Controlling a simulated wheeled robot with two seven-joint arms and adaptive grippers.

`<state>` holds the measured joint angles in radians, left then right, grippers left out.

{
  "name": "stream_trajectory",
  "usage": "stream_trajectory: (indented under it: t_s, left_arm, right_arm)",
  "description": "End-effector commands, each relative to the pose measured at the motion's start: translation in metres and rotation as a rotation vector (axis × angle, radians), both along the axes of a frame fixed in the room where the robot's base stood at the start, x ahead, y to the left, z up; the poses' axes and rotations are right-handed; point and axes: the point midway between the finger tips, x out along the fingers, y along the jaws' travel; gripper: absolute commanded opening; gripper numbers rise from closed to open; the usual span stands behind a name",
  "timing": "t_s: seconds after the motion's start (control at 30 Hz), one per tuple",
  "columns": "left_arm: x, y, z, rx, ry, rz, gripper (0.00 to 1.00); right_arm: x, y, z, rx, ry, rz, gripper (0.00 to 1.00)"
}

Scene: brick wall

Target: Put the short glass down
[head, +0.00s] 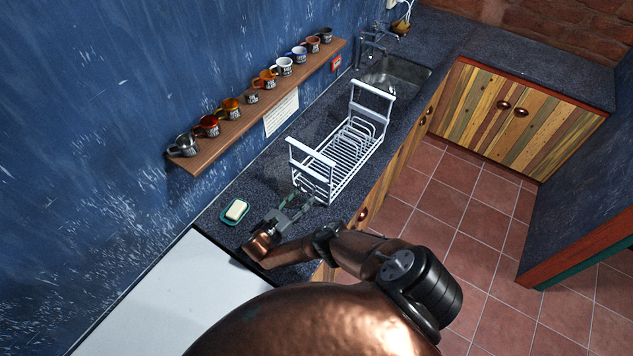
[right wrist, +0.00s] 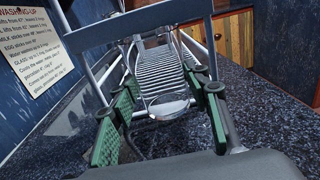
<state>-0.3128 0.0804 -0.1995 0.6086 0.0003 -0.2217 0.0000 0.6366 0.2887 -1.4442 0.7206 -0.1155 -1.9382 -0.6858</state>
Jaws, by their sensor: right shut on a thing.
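My right gripper (head: 294,205) is at the near end of the white dish rack, low over the dark counter. In the right wrist view its green-padded fingers (right wrist: 164,112) are closed on the short glass (right wrist: 168,106). The glass is clear and hard to make out; its rounded edge shows between the pads, with the rack's bars behind it. In the head view the glass cannot be made out at the gripper. I cannot tell whether its base touches the counter. My left gripper is not in view.
The white dish rack (head: 351,146) stands just beyond the gripper, with the sink (head: 407,74) behind it. A soap bar on a green dish (head: 235,211) lies left of the gripper. Several mugs line a wooden wall shelf (head: 236,122). Some dark counter beside the rack is clear.

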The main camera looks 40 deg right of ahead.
Motion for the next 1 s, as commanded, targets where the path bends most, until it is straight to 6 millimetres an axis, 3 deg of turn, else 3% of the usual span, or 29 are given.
stream_trajectory:
  t_s: [0.1,0.4,0.67,1.0]
  left_arm:
    - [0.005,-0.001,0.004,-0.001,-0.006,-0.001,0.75]
    - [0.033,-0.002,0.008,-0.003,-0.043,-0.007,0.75]
    - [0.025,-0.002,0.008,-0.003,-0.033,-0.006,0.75]
    - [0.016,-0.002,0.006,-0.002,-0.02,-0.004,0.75]
  right_arm:
    - [0.006,-0.023,0.004,-0.006,-0.002,-0.001,0.05]
    - [0.013,-0.05,0.004,-0.007,-0.004,0.001,0.05]
    - [0.022,-0.096,0.004,-0.006,-0.004,0.0,0.05]
    - [0.022,-0.092,-0.004,-0.003,-0.003,0.003,0.05]
